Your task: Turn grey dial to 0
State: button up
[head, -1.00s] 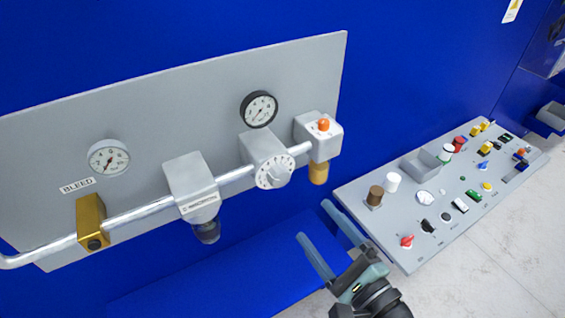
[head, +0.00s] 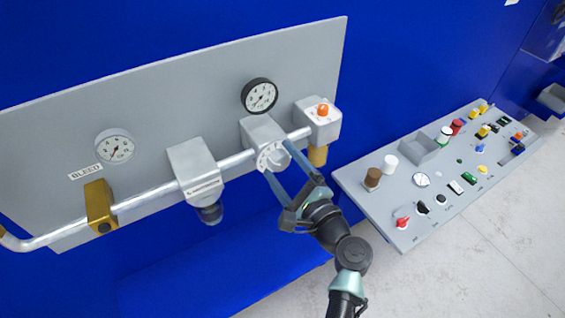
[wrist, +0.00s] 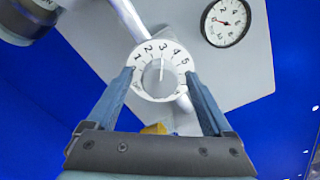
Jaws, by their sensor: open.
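The grey dial (head: 271,158) sits on the front of a grey box on the silver pipe, below a black-rimmed gauge. In the wrist view the dial (wrist: 161,72) shows a white face with numbers 1 to 5 and a pointer line directed up near 3; the 0 mark cannot be made out. My gripper (head: 279,164) is open in front of the dial. In the wrist view its two blue fingers (wrist: 160,76) stand to the left and right of the dial, apart from each other. Whether they touch the dial cannot be told.
The black-rimmed gauge (head: 259,96) is above the dial. A box with an orange knob (head: 323,109) is close on the right, a grey filter unit (head: 194,166) on the left. A brass valve (head: 100,205) is farther left. A control panel (head: 400,225) with several buttons lies right.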

grip_shut()
dwell(0.4)
jog(key=shift+f+b, duration=0.1)
jog(key=shift+b, duration=0.2)
jog(key=n+b, duration=0.2)
jog(key=b, duration=0.1)
jog(key=shift+f+n, duration=0.2)
jog(key=shift+n, duration=0.1)
jog(key=n+b, duration=0.4)
jog(key=b, duration=0.1)
jog(key=shift+f+b, duration=0.1)
jog(key=shift+b, duration=0.25)
jog(key=n+b, duration=0.5)
jog(key=b, duration=0.1)
jog(key=shift+n, duration=0.4)
jog(key=n+b, duration=0.3)
jog(key=b, duration=0.1)
jog(key=shift+n, duration=0.4)
jog(key=shift+r, duration=0.2)
